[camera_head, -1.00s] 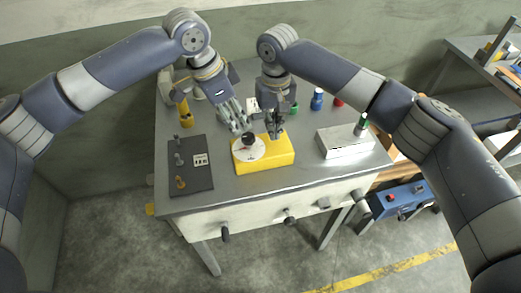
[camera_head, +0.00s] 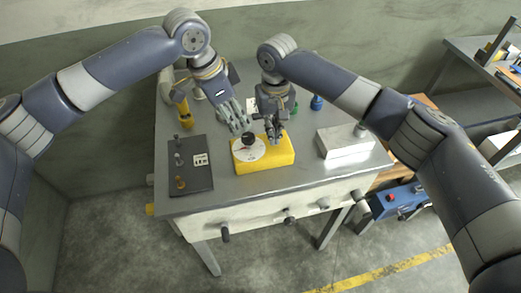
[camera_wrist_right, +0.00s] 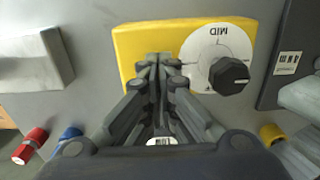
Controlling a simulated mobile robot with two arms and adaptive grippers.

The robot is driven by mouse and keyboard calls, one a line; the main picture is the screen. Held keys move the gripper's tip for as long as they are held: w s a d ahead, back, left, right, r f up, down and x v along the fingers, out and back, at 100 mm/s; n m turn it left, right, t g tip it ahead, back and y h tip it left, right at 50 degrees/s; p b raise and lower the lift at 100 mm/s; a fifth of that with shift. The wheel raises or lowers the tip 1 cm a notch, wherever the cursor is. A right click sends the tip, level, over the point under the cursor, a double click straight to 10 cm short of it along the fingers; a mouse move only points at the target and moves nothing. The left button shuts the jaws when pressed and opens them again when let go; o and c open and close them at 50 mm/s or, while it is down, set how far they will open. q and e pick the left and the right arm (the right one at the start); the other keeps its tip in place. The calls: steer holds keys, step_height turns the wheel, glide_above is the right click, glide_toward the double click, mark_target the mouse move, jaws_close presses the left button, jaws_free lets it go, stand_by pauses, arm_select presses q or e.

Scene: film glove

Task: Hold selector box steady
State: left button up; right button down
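The yellow selector box (camera_head: 270,158) sits on the grey table, with a white dial (camera_head: 243,155) and a black knob (camera_head: 248,138) on its top left part. It also shows in the right wrist view (camera_wrist_right: 135,40), where the dial reads "MID" upside down and the knob (camera_wrist_right: 229,75) is clear. My right gripper (camera_head: 273,138) is over the top of the box, right of the knob. In the right wrist view its fingertips (camera_wrist_right: 159,62) are close together over the yellow top; contact is unclear. My left gripper (camera_head: 243,126) has its fingers spread by the knob, apparently empty.
A dark plate (camera_head: 190,190) with small knobs lies left of the box. A white-grey block (camera_head: 344,146) stands to the right. Blue (camera_wrist_right: 70,133) and red (camera_wrist_right: 30,145) capped items stand behind. The table's front edge is clear.

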steer(key=shift+f, duration=0.35)
steer(key=shift+f, duration=0.5)
steer(key=shift+f, duration=0.25)
stand_by(0.4)
